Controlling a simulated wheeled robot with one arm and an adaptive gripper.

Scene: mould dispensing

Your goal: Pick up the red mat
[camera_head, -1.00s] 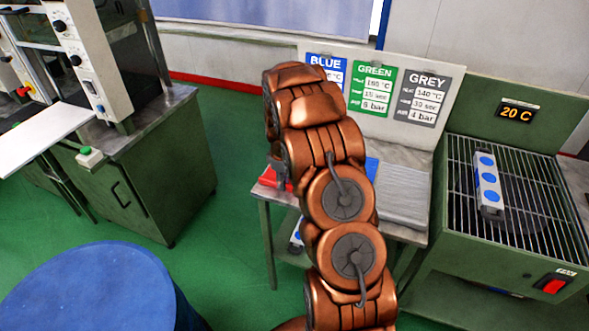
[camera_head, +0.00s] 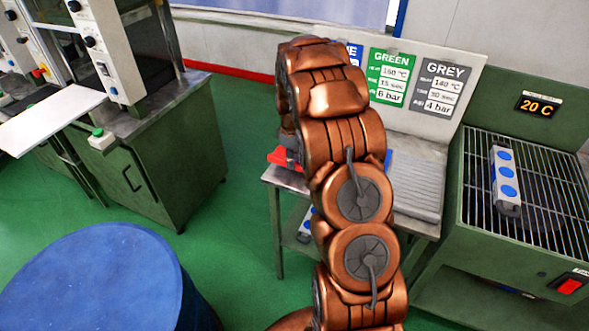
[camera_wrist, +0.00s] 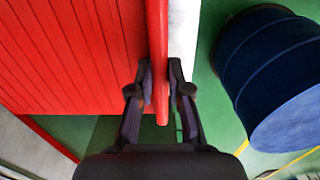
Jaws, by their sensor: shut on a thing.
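The red mat (camera_head: 281,157) shows as a small patch at the left end of the small metal table (camera_head: 283,174) in the head view, mostly behind my arm. In the wrist view, the red mat (camera_wrist: 70,50) is large, with a grooved face at left and a raised edge in the middle. My gripper (camera_wrist: 161,75) is shut on that edge, one finger on each side. In the head view my gripper is largely hidden by my arm. I cannot tell whether the mat touches the table.
A grey mat (camera_head: 415,190) lies right of my arm, with a blue mat (camera_head: 388,160) partly hidden beside it. A cooling grill (camera_head: 545,215) carrying a grey mould stands at right. A blue drum (camera_head: 90,275) is at front left; a press bench (camera_head: 165,150) stands behind it.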

